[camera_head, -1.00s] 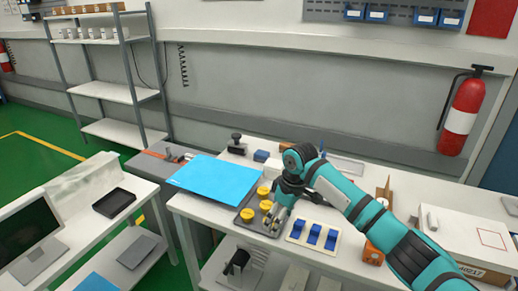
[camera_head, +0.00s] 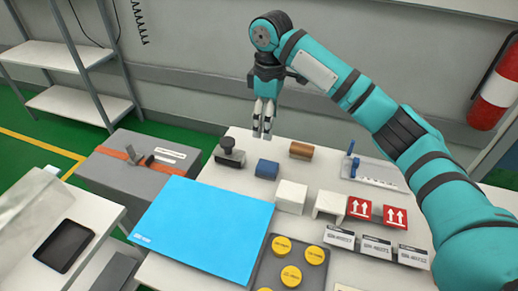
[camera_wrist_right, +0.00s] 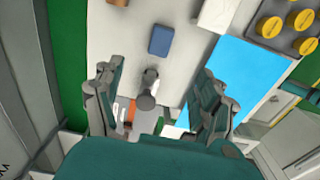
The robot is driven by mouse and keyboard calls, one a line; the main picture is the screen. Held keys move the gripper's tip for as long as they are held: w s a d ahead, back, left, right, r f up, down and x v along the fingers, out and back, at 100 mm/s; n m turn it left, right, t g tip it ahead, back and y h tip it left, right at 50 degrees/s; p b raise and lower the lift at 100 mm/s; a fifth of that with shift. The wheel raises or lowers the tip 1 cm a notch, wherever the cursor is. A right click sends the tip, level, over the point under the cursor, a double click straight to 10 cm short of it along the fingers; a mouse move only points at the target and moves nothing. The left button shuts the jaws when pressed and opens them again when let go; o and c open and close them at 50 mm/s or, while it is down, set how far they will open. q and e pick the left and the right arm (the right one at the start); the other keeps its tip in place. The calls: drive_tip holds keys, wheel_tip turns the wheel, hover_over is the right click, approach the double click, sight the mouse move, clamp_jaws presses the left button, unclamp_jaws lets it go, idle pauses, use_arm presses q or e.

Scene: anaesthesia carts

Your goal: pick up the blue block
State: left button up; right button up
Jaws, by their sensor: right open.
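The blue block (camera_head: 267,169) lies on the white table, between a black-knobbed stamp and a brown block. In the right wrist view the blue block (camera_wrist_right: 161,39) shows upper centre, beyond the fingertips and between their lines. My right gripper (camera_head: 263,128) points down, open and empty, above the table near the blue block and apart from it. Its two spread fingers also show in the right wrist view (camera_wrist_right: 160,95). My left gripper is not in view.
The black-knobbed stamp (camera_head: 230,152) stands just left of the block; the brown block (camera_head: 301,150) and a white block (camera_head: 291,197) are to its right. A blue sheet (camera_head: 205,228) and a tray (camera_head: 262,270) with yellow-topped pieces lie in front.

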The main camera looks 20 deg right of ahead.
hover_over(267, 165)
wheel_tip(267, 165, down, 11)
drive_tip(key=shift+r, duration=0.1)
drive_tip(key=shift+f+p, duration=0.3)
drive_tip(key=shift+f, duration=0.2)
wheel_tip(267, 165, down, 4)
drive_tip(key=shift+f, duration=0.55)
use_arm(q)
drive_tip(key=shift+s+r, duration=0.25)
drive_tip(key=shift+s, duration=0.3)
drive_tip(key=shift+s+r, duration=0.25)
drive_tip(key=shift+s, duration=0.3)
use_arm(e)
drive_tip(key=shift+c, duration=0.3)
drive_tip(key=c, duration=1.2)
